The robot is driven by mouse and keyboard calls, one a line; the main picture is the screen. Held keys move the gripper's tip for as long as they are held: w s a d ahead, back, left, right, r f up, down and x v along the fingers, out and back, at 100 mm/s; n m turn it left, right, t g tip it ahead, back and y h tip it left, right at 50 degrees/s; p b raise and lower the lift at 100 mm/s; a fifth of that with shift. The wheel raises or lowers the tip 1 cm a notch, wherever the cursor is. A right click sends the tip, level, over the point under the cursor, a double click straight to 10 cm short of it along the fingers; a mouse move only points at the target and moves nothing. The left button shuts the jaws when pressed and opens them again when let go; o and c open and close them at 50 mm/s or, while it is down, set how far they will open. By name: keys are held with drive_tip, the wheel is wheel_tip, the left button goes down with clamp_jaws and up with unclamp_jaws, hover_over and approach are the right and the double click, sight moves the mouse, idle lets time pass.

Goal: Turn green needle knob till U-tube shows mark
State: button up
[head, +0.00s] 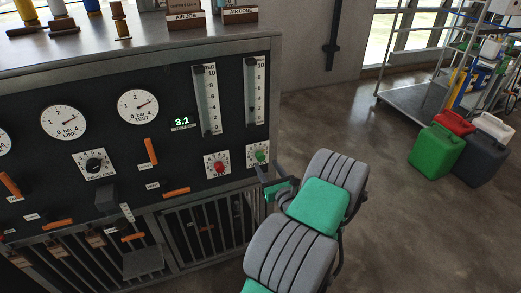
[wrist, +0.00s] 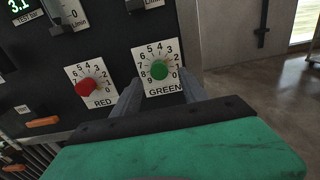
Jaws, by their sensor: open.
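The green needle knob (head: 260,156) is on a white dial plate at the right end of the black panel. It also shows in the wrist view (wrist: 159,70), with numbers around it and GREEN printed below. My gripper (head: 272,174) is open and empty just in front of and below the knob. In the wrist view my gripper's fingers (wrist: 161,88) stand apart on either side of the GREEN plate's lower part, with the knob between and beyond them. No contact shows. I cannot make out a U-tube; two upright scaled tubes (head: 207,98) (head: 254,90) stand above the knobs.
A red knob (head: 217,166) sits just left of the green one, also in the wrist view (wrist: 86,87). Gauges (head: 138,106), a green display reading 3.1 (head: 182,121) and orange levers (head: 150,152) fill the panel. Jerrycans (head: 437,151) stand right on open floor.

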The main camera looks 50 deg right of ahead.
sight(262, 159)
drive_tip(key=x, duration=0.5)
drive_tip(key=shift+a, duration=0.15)
drive_tip(key=shift+s+f, duration=0.1)
drive_tip(key=shift+w+d, duration=0.25)
drive_tip(key=shift+w, duration=0.15)
drive_tip(key=shift+c, duration=0.3)
clamp_jaws()
idle(0.6)
